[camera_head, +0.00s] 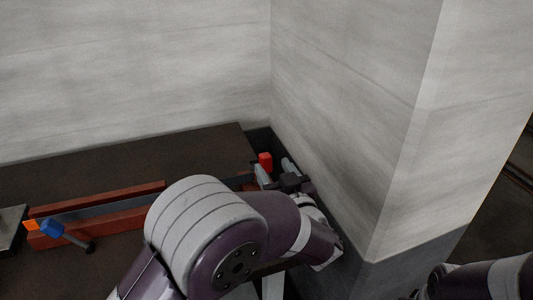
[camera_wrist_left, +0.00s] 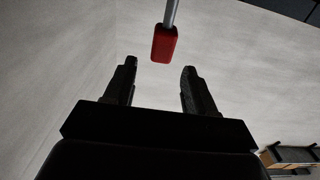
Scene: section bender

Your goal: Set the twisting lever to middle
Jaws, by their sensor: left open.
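A red block-shaped handle (camera_head: 265,162) stands at the back right end of the dark bench, near the wall corner. In the left wrist view the red handle (camera_wrist_left: 164,43) sits on the end of a thin grey rod, beyond the fingertips and roughly in line with the gap between them. My left gripper (camera_head: 275,171) is open and empty beside the handle, apart from it in the wrist view; its fingers (camera_wrist_left: 159,72) are spread. My left arm hides the rod's base in the head view. The frames do not show for certain that this is the twisting lever.
A dark bench top (camera_head: 130,160) carries long red-brown bars (camera_head: 105,228). A blue knob (camera_head: 52,228) with a dark rod and an orange piece (camera_head: 31,225) are at left. A pale wall corner (camera_head: 400,120) stands close right of my left gripper.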

